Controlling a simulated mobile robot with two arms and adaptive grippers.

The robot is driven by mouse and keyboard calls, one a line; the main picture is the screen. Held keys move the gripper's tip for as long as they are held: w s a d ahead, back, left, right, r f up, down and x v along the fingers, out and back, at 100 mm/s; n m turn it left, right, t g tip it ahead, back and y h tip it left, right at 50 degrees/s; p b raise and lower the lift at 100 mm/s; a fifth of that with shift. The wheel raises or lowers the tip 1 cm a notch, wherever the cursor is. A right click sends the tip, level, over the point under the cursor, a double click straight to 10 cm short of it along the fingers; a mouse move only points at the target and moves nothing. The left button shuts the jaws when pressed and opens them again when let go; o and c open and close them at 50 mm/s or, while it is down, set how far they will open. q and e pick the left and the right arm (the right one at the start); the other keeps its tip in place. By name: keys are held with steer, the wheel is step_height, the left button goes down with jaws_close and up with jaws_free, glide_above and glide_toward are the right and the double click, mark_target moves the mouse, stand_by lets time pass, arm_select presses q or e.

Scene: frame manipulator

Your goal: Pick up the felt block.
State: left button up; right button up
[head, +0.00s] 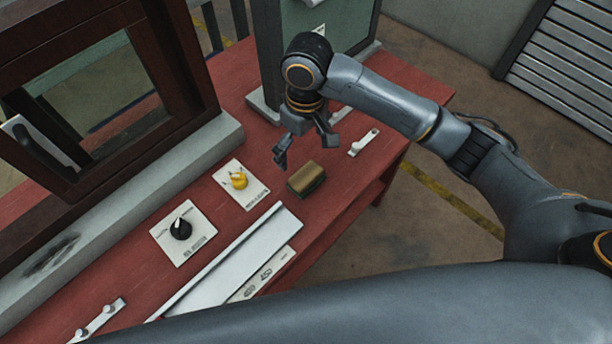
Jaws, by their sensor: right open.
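The felt block (306,179) is a small brown block with a darker lower part, lying on the red table (339,207) near its right front edge. My right gripper (305,158) hangs from the arm that comes in from the right. It is open and empty, with its fingers spread just behind and above the block. I cannot tell the exact height of the fingertips over the table. My left gripper is not in view.
A yellow knob on a white plate (239,181) and a black knob plate (182,231) lie left of the block. A pale metal strip (236,262) is in front. A small white handle (363,142) is at right. A dark wooden frame (166,60) stands at left.

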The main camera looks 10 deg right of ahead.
steer(key=p, duration=0.1)
glide_above(306, 174)
step_height(306, 174, down, 7)
steer(key=shift+s+f, duration=0.1)
step_height(306, 174, down, 5)
steer(key=shift+r+p, duration=0.2)
steer(key=shift+p, duration=0.7)
steer(key=shift+f, duration=0.45)
steer(key=c, duration=1.1)
